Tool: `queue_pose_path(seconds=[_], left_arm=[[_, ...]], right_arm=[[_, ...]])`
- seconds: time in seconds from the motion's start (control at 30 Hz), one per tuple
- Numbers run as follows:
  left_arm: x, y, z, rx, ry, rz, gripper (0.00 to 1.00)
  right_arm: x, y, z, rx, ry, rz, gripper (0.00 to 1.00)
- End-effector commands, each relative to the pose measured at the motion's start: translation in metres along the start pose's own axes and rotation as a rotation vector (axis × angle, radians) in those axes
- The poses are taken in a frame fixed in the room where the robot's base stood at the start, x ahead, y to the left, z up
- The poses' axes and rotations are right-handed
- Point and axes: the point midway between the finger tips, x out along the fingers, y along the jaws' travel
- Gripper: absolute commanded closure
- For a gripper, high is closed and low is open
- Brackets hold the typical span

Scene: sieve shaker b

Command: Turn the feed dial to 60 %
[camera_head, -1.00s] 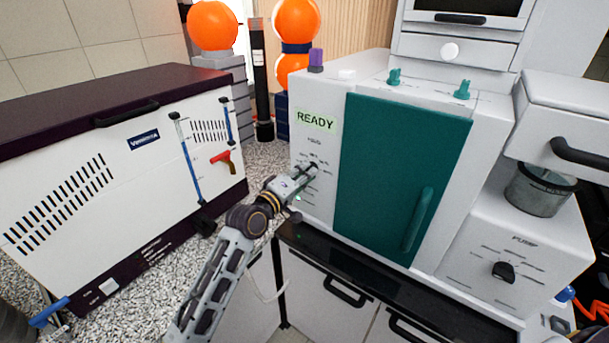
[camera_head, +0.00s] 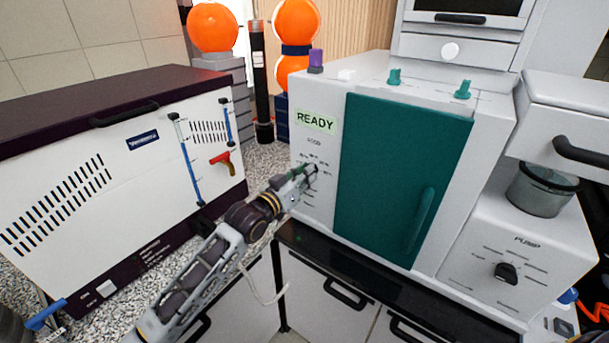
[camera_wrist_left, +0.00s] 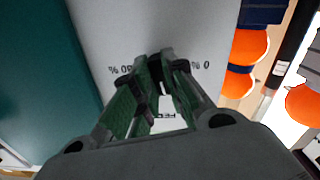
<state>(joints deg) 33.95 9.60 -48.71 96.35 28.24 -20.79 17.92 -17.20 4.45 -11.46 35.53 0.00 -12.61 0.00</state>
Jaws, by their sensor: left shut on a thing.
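The feed dial is almost wholly hidden by my left gripper (camera_head: 311,170) on the front panel (camera_head: 318,205) of the white machine, left of its teal door (camera_head: 400,180). My left gripper is shut on the dial, its green-lined fingers meeting at the panel. In the left wrist view the fingertips (camera_wrist_left: 167,62) close around a small dark part, with upside-down percent marks on both sides. The dial's pointer cannot be read. A green "READY" display (camera_head: 316,121) sits above the dial. My right gripper is not in view.
A white cabinet with a dark top (camera_head: 110,85) stands to the left, with a red-handled valve (camera_head: 222,158). Speckled counter (camera_head: 262,158) shows between it and the machine. A pump unit (camera_head: 520,250) with a black knob stands to the right.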

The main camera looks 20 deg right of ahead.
Motion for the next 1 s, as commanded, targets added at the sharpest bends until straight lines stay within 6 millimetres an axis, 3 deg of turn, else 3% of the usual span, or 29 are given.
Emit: queue_pose_path(seconds=[1.0], left_arm=[[0.001, 0.001, -0.005, 0.908, 0.006, -0.001, 1.00]], right_arm=[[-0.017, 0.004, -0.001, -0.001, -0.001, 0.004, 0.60]])
